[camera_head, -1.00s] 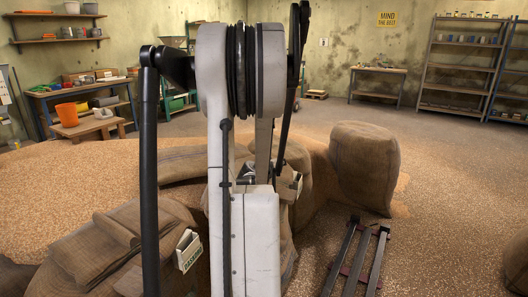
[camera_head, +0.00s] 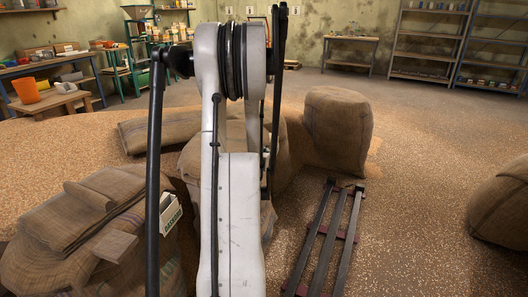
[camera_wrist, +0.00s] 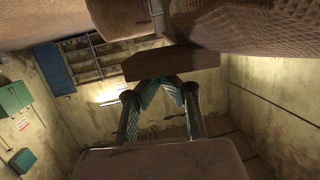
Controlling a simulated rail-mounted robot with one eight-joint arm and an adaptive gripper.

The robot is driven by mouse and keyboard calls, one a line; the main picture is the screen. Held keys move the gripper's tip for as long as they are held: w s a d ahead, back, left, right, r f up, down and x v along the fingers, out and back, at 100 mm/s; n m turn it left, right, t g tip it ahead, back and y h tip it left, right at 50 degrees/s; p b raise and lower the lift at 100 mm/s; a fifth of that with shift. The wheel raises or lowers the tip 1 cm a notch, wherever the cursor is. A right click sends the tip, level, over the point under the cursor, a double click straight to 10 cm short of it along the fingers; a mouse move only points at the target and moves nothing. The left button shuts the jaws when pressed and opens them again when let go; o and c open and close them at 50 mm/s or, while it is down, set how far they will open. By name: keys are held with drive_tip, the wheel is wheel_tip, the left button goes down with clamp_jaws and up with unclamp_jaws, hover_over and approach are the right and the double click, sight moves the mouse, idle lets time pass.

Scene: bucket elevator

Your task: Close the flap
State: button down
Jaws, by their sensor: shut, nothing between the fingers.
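No part is clearly recognisable as the flap. In the wrist view, my gripper (camera_wrist: 160,88) has its two teal-padded fingers converged and holds nothing. A brown, board-like piece (camera_wrist: 170,62) lies just beyond the fingertips; whether they touch it, and whether it belongs to the flap, I cannot tell. Woven sackcloth (camera_wrist: 255,28) shows at the upper right of that view. In the head view, my arm fills the middle and my gripper is hidden. A burlap sack with folded cloth on top (camera_head: 75,215) stands at the lower left.
A small labelled box (camera_head: 170,213) sits left of my arm. An upright sack (camera_head: 338,130) stands right of it, and another sack (camera_head: 500,200) at the right edge. A dark metal rail frame (camera_head: 325,240) lies on the floor. Grain covers the left floor; open floor lies at right.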

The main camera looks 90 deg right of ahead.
drive_tip(key=shift+a+f, duration=0.15)
drive_tip(key=shift+f, duration=0.15)
wheel_tip(320, 180, up, 5)
drive_tip(key=p, duration=0.3)
drive_tip(key=shift+r, duration=0.15)
drive_tip(key=p+v, duration=0.2)
drive_tip(key=v, duration=0.7)
drive_tip(key=shift+a+f, duration=0.3)
drive_tip(key=shift+a, duration=0.05)
drive_tip(key=shift+w, duration=0.2)
